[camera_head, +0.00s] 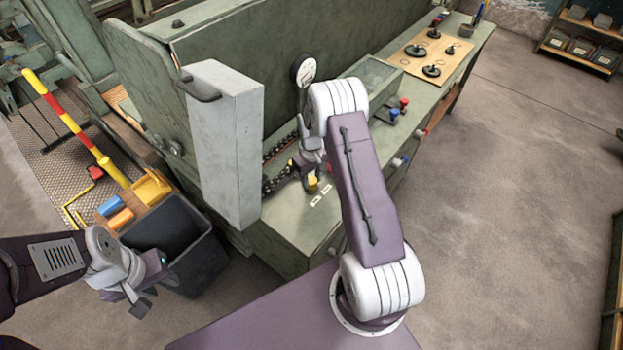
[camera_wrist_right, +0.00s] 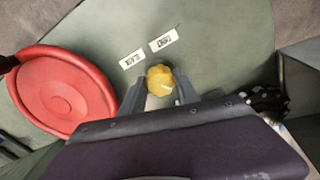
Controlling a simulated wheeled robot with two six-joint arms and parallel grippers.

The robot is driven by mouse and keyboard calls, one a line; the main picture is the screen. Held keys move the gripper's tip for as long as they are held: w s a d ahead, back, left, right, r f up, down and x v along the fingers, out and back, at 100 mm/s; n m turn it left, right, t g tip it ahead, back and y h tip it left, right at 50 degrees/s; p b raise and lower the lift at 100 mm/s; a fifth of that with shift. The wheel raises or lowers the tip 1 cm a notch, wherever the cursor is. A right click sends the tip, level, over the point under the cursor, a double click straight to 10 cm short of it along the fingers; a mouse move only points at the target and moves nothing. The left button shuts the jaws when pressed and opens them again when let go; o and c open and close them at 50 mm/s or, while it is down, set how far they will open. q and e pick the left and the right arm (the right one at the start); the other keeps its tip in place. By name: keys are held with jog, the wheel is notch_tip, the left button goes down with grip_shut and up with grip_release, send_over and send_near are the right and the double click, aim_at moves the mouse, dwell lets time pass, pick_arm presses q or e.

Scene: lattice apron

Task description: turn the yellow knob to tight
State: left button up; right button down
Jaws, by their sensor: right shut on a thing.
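The yellow knob (camera_wrist_right: 160,80) sits on the green machine top between the fingers of my right gripper (camera_wrist_right: 159,92), which is shut on it. In the head view the yellow knob (camera_head: 312,182) shows just below my right gripper (camera_head: 309,174), partly hidden by it. Two small white labels with dark marks, one on the left (camera_wrist_right: 132,59) and one on the right (camera_wrist_right: 163,41), lie beside the knob. Their writing is too small to read. My left gripper (camera_head: 142,296) hangs low at the left, near the dark bin; whether its fingers are apart is unclear.
A large red round part (camera_wrist_right: 62,92) stands close left of the knob in the wrist view. A tall pale green box (camera_head: 225,150) rises left of my right gripper. A dark bin (camera_head: 205,262) is below left.

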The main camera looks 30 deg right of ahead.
aim_at(311, 180)
jog(key=n, duration=0.5)
jog(key=shift+w+r, duration=0.1)
jog(key=shift+n, duration=2.4)
jog(key=c, duration=0.9)
grip_release()
notch_tip(311, 180, up, 9)
jog(key=shift+b, duration=0.4)
